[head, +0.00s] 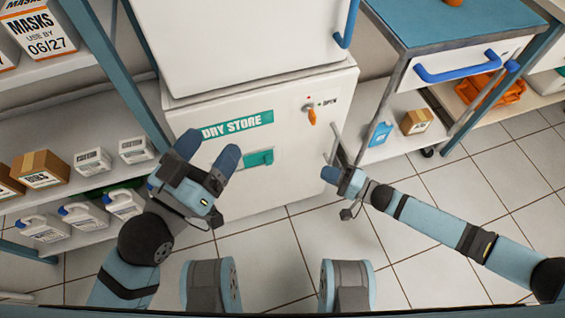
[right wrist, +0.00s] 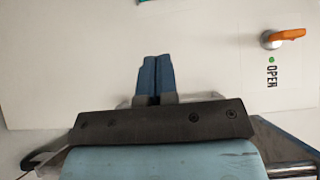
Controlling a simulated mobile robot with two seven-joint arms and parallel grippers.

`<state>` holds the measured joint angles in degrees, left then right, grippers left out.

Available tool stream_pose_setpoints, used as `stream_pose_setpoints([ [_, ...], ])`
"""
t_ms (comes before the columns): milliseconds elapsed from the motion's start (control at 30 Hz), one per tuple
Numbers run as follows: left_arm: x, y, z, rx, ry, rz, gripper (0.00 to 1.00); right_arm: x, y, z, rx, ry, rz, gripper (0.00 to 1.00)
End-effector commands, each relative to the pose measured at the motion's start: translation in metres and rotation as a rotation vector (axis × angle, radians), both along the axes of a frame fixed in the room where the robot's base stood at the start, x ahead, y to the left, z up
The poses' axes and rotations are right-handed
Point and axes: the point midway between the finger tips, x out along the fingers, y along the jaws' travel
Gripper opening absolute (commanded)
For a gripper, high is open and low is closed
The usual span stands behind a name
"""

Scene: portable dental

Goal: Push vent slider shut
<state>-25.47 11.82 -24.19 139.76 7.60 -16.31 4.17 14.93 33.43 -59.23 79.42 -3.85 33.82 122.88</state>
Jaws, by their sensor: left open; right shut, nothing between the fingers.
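The vent slider (head: 262,158) is a green piece on the front of the white DRY STORE cabinet (head: 285,185), below the green name label. My left gripper (head: 209,150) is open in front of the cabinet's left part, its right finger just left of the slider in the picture. That finger hides part of the vent's left side; I cannot tell whether it touches. My right gripper (head: 328,174) is shut and empty by the cabinet's right edge. In the right wrist view its closed fingers (right wrist: 157,75) stand against the white front.
An orange knob (head: 312,117) with an OPEN mark is on the cabinet's upper right; it shows in the right wrist view (right wrist: 284,37). A grey handle (head: 335,143) is at the right edge. Shelves with boxes and jugs (head: 45,228) stand left, a blue-topped cart (head: 450,22) right.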

Motion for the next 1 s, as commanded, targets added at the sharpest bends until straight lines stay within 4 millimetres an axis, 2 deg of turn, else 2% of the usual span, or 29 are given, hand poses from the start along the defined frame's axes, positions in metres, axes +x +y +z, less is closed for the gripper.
stream_pose_setpoints([
  [167, 0.0, 0.0, -0.004, 0.003, 0.006, -0.001, 0.78, 0.002, 0.006, -0.001, 0.002, -0.001, 0.0, 0.0],
  [267, 0.0, -0.001, -0.01, 0.01, 0.02, -0.007, 0.78, 0.008, 0.016, -0.002, 0.002, -0.002, 0.0, 0.0],
  [667, 0.001, -0.004, -0.055, 0.078, 0.141, -0.05, 0.78, 0.046, 0.09, -0.003, 0.002, -0.004, 0.0, 0.0],
  [800, 0.0, -0.005, -0.067, 0.1, 0.178, -0.065, 0.78, 0.038, 0.111, -0.003, 0.002, -0.001, 0.0, 0.0],
  [1000, 0.003, -0.003, -0.068, 0.122, 0.157, -0.064, 0.78, 0.034, 0.126, -0.001, 0.0, 0.0, -0.001, 0.0],
])
